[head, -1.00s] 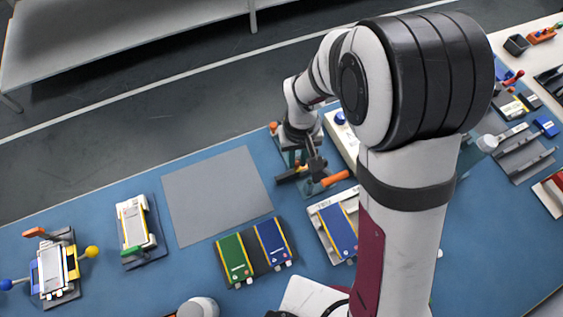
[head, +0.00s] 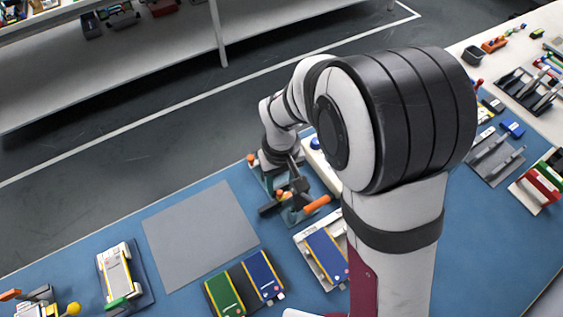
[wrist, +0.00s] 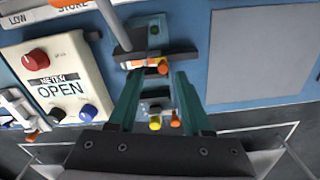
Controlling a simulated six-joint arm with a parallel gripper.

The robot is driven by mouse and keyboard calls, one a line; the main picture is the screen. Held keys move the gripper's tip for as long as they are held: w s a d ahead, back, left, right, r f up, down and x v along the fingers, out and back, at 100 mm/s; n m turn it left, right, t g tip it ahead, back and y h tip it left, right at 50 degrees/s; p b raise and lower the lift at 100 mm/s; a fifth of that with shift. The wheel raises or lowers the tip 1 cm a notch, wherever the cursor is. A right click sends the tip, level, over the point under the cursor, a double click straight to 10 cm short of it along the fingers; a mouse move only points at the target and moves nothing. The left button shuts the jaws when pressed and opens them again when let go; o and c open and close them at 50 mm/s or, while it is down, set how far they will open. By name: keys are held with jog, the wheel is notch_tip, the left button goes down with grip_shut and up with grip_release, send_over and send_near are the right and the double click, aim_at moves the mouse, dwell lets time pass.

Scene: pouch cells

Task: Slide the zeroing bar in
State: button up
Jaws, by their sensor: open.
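My gripper (wrist: 157,78) is open, its two teal fingers apart on either side of a small test fixture (wrist: 155,107) in the wrist view. Nothing is seen held between the fingers. The fixture has a dark block (wrist: 150,52) with an orange-and-white piece at its front, and a yellow and an orange knob nearer the gripper. A grey rod crosses the block from above. In the head view my gripper is over the fixture, which shows an orange handle (head: 317,205) and a black bar (head: 275,206). I cannot tell for certain which piece is the zeroing bar.
A white meter (wrist: 58,80) reading OPEN, with red and blue knobs, stands left of the fixture in the wrist view. A bare grey mat (head: 200,235) lies left of it in the head view. Green and blue pouch cells (head: 245,284) and a tray (head: 322,257) are nearer.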

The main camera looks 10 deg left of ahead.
aim_at(282, 191)
notch_tip(282, 191, up, 14)
jog(key=shift+f, duration=0.2)
jog(key=s+d+m+y, duration=0.1)
jog(key=s+d+m, duration=1.1)
jog(key=s+d, duration=0.3)
jog(key=s, duration=0.2)
jog(key=shift+s+d+f+y, duration=0.2)
jog(key=shift+s+y, duration=0.1)
jog(key=shift+y, duration=0.1)
